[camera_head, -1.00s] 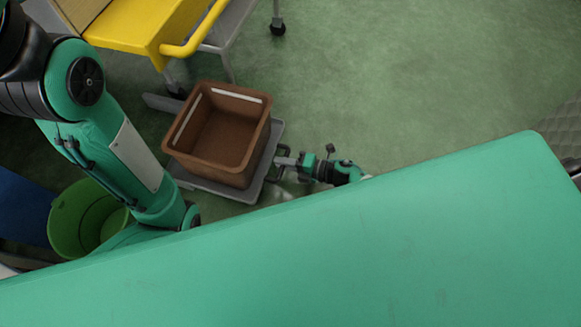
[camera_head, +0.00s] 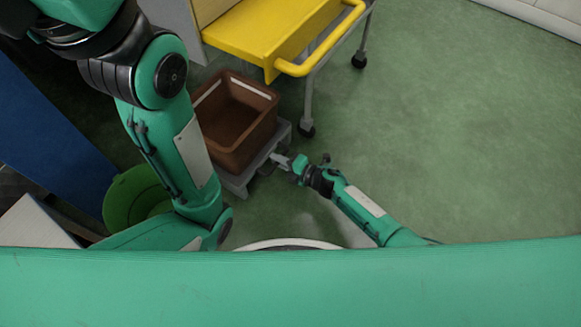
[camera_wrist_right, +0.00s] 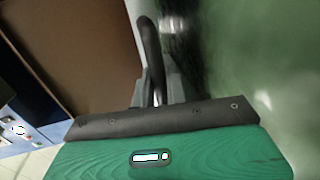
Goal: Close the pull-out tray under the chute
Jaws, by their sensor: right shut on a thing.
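The pull-out tray (camera_head: 283,135) is a low grey platform with a brown open crate (camera_head: 262,140) standing on it, left of centre in the head view. My right gripper (camera_head: 278,160) is at the tray's near right edge. In the right wrist view its fingers (camera_wrist_right: 157,92) are shut around a dark curved handle (camera_wrist_right: 150,42), beside the brown crate wall (camera_wrist_right: 95,45). My left arm crosses the left of the head view, and its gripper is not seen. I cannot make out the chute for certain.
A yellow-topped trolley (camera_head: 265,35) on casters stands close behind and right of the crate. A green bucket (camera_head: 125,195) stands left of the tray, near a blue panel (camera_head: 50,130). Green floor (camera_head: 450,120) is open to the right.

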